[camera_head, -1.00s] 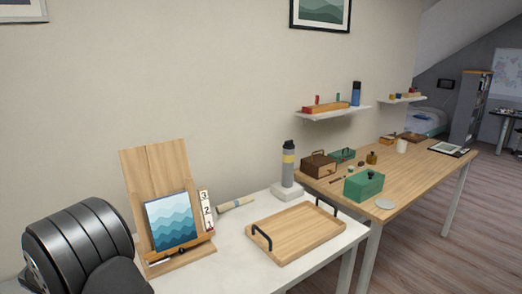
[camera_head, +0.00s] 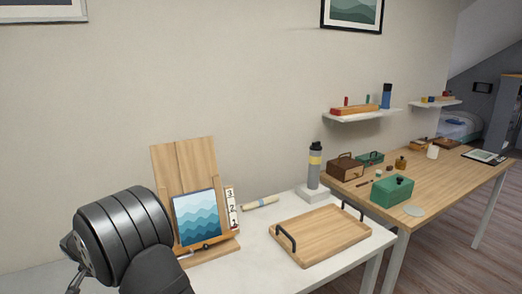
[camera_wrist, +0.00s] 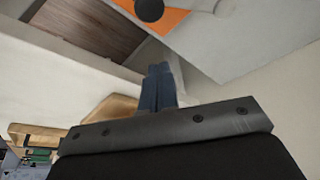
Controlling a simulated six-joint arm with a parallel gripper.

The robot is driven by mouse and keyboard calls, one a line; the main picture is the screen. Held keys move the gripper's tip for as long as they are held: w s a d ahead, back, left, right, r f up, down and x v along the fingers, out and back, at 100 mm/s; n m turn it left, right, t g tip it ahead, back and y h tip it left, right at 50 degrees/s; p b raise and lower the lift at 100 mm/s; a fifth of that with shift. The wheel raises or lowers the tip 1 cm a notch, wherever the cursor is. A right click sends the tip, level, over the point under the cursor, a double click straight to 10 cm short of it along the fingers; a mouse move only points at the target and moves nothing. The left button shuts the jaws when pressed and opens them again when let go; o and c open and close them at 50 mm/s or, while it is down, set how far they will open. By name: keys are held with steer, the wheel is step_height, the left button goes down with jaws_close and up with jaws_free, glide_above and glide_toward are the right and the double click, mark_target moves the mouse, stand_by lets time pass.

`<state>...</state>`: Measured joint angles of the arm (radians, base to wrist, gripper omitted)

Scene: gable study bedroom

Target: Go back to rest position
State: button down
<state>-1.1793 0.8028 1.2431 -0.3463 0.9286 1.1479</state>
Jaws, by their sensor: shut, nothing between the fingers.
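My gripper (camera_wrist: 159,90) is in the wrist view, its two dark blue fingers together and empty. It touches nothing that I can make out. In the head view my dark arm fills the lower left, beside the wooden easel (camera_head: 180,165); the fingers cannot be made out there. The easel stands on the white table (camera_head: 258,224) and holds a blue wave picture (camera_head: 197,214). A white number strip (camera_head: 232,207) is at its right side.
A wooden tray (camera_head: 322,235) with dark handles lies right of the easel. A grey bottle (camera_head: 314,168) stands behind it on a pale block. The wooden desk (camera_head: 440,186) at right carries a green box (camera_head: 391,191) and a brown box (camera_head: 345,168).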

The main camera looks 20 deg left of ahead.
steer(key=s+f, duration=0.2)
steer(key=s, duration=0.1)
steer(key=shift+s+d+f, duration=0.15)
steer(key=shift+d+f, duration=0.05)
steer(key=shift+f, duration=0.2)
steer(key=w+a+n+y, duration=0.1)
steer(key=w+a+n, duration=0.15)
steer(key=w, duration=0.45)
steer(key=w+v, duration=0.1)
steer(key=v, duration=0.9)
steer(key=w+d+f+n+t+h, duration=0.2)
steer(key=d+n+h, duration=0.4)
steer(key=n, duration=0.5)
step_height(320, 180, down, 2)
steer(key=shift+w+d+f+n+t+h, duration=0.2)
steer(key=shift+d+n+t+h, duration=0.15)
steer(key=shift+d+t, duration=0.55)
